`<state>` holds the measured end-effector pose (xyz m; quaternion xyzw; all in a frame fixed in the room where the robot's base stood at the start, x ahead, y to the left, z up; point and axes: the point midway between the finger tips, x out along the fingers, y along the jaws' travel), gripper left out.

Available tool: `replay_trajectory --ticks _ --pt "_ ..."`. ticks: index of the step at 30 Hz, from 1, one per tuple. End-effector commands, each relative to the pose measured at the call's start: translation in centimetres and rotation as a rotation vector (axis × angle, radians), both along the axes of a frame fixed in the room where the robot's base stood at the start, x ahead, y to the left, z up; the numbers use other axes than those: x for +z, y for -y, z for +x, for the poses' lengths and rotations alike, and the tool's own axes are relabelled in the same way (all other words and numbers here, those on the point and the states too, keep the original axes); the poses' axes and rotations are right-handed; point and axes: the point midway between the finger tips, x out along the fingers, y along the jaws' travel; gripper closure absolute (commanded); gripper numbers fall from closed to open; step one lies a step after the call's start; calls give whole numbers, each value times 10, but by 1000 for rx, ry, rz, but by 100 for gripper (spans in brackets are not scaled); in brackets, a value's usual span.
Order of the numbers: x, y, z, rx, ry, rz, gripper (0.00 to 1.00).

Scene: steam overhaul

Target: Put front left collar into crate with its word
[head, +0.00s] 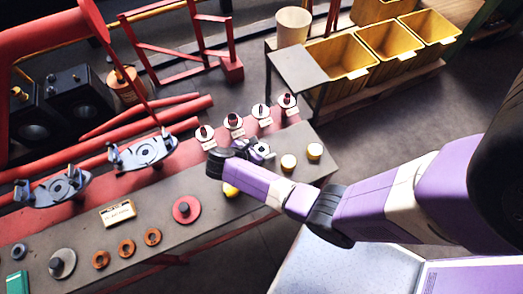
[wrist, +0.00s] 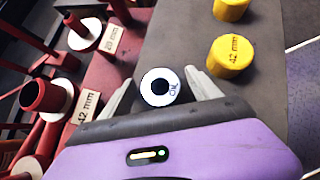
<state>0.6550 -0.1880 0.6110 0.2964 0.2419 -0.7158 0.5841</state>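A pale ring-shaped collar (wrist: 160,87) with a dark hole lies on the grey bench top in the wrist view; small lettering on its rim seems to read "OK". My gripper (wrist: 160,79) is open, with one finger on each side of the collar and a gap showing on both sides. In the head view my gripper (head: 262,151) is low over the bench, at the edge of the red strip, and partly hides the collar.
A grey side table (head: 297,70) and a beige bin (head: 293,26) stand near the crates.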

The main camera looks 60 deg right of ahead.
Motion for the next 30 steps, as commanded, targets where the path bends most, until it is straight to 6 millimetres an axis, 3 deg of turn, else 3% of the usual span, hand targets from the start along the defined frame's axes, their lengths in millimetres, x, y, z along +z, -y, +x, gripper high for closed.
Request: replay_trajectory --ticks 1,10,23,30 --pt "0 0 0 0 0 0 39" --pt "0 0 0 0 0 0 98" --pt "3 0 1 1 2 -1 100" --pt "26 0 1 1 3 -1 100"
